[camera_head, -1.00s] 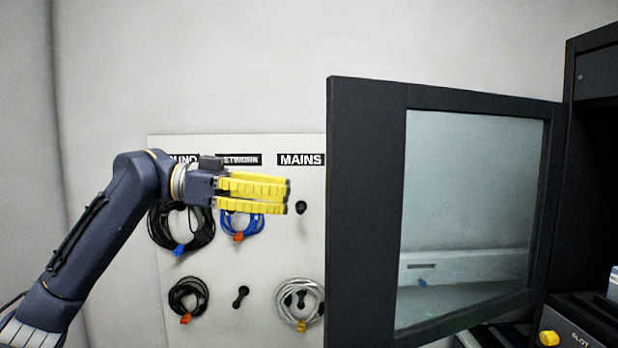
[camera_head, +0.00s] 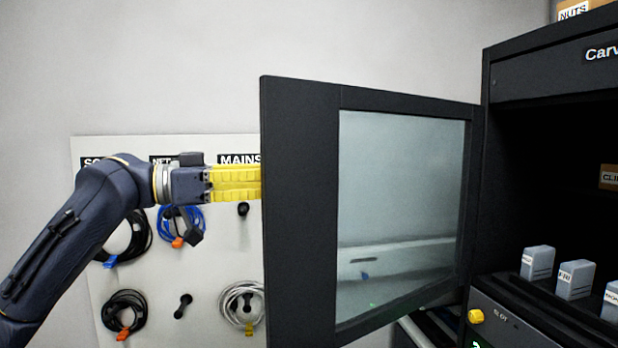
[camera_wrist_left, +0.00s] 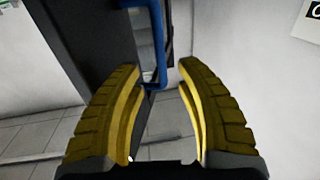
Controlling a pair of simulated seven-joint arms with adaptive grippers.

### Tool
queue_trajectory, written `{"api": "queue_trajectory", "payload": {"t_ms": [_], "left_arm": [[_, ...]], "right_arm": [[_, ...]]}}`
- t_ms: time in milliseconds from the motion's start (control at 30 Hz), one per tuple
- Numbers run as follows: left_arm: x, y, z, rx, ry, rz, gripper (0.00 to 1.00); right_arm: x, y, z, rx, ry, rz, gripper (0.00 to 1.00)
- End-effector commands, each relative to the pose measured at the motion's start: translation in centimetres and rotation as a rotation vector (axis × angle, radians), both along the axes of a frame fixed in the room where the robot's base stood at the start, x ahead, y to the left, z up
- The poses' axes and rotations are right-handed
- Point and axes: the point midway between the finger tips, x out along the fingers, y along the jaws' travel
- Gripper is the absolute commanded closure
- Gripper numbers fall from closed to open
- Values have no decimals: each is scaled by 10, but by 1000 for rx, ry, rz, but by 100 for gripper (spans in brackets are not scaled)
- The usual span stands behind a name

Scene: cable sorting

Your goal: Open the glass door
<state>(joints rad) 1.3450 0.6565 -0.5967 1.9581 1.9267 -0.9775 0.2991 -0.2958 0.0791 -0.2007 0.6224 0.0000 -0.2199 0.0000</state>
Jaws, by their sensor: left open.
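The glass door (camera_head: 300,210) has a dark frame around a pane (camera_head: 400,210). It stands swung out from the dark cabinet, hinged on its right side. My left gripper (camera_head: 250,182) has yellow fingers and reaches the door's free left edge, with the fingertips hidden behind it. In the left wrist view my left gripper (camera_wrist_left: 160,68) is open, with a blue bar handle (camera_wrist_left: 159,50) near and between its fingertips. The dark door frame (camera_wrist_left: 85,60) runs along the left there. I cannot tell whether the fingers touch the handle. My right gripper is not in view.
A white board (camera_head: 215,270) with hung cable coils stands behind my left arm. The cabinet (camera_head: 540,75) at right has an open front, with several grey labelled blocks (camera_head: 575,280) on a shelf and a yellow knob (camera_head: 475,316).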

Motion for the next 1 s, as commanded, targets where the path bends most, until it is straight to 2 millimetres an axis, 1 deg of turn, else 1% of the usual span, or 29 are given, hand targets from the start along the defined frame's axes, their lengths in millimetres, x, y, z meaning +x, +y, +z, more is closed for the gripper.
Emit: {"api": "queue_trajectory", "payload": {"t_ms": [33,100,300,400,633,1000], "left_arm": [[3,-10,0,-1,-1,-3,64],[6,-22,0,0,-1,-3,64],[16,-48,1,-1,-1,-2,64],[20,-58,1,-1,0,-1,64],[25,-71,0,0,0,0,64],[26,-73,0,0,-1,1,64]], "right_arm": [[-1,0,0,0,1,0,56],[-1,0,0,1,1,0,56],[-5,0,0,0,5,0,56],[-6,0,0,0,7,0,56],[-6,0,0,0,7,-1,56],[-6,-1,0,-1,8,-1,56]]}}
